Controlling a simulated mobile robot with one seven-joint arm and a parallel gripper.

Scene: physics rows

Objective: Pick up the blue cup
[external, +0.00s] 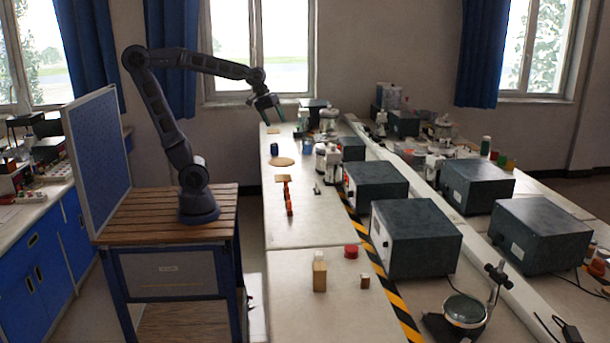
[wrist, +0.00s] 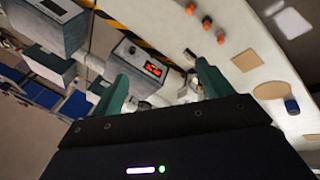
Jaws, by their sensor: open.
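A small dark blue cup (external: 274,149) stands on the white bench top, near its left edge in the external view. In the wrist view the blue cup (wrist: 291,106) shows at the far right, off to the side of the fingers. My gripper (external: 270,112) is open and empty, in the air above and behind the cup in the external view. In the wrist view its two green fingers (wrist: 163,86) are spread apart, with nothing between them in contact.
A round tan disc (external: 282,161) lies just in front of the cup. White instruments (external: 328,162) stand to its right, beside dark equipment boxes (external: 376,186). An orange item (external: 288,197) and a wooden block (external: 319,275) are nearer.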

